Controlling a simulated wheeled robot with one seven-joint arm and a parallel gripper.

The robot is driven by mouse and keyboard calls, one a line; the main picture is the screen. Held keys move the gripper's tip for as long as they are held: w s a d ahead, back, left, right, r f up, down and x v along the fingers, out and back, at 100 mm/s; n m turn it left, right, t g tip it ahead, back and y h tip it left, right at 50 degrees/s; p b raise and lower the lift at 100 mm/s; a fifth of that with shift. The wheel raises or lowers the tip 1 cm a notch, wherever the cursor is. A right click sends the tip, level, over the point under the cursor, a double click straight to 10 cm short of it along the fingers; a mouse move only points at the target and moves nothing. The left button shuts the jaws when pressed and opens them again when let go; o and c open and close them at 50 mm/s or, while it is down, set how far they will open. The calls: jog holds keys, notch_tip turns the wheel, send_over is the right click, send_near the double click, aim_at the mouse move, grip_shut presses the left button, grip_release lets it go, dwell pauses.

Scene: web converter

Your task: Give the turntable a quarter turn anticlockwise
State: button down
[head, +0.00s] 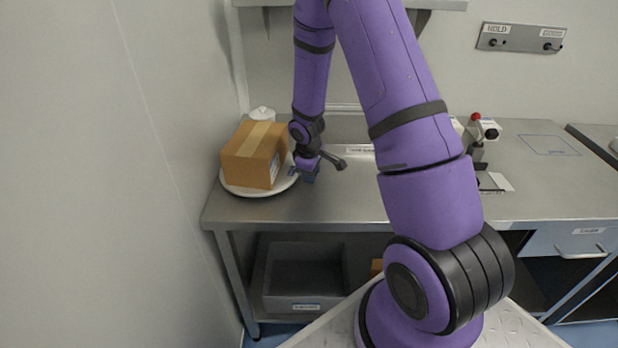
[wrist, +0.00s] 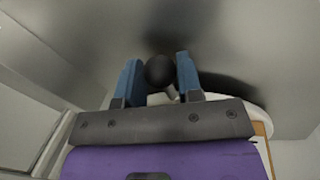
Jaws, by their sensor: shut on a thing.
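The turntable (head: 240,191) is a round white disc at the left end of the steel bench. A brown cardboard box (head: 246,163) with a pale tape strip and a label rests on it and covers most of it. My gripper (head: 311,177) is at the disc's right edge, pointing down. In the wrist view, its blue fingers are shut on a round black knob (wrist: 160,73). A pale stub shows just below the knob, at the white disc's rim (wrist: 255,102). The knob is hidden in the head view.
A white lidded pot (head: 262,113) stands behind the box, near the left wall. The bench (head: 345,203) is clear in front and to the right of my gripper. A device with a red knob (head: 476,117) stands farther right. A grey bin (head: 305,280) sits below.

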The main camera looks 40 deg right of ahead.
jog(key=shift+w+d+n, duration=0.9)
jog(key=shift+w+d, duration=0.05)
jog(key=shift+w, duration=0.1)
jog(key=c, duration=0.8)
grip_release()
jog(key=r, duration=0.3)
jog(key=s+a+r, duration=0.1)
jog(key=r, duration=0.6)
jog(key=shift+s+a+r, duration=0.15)
jog(key=shift+a+r, duration=0.15)
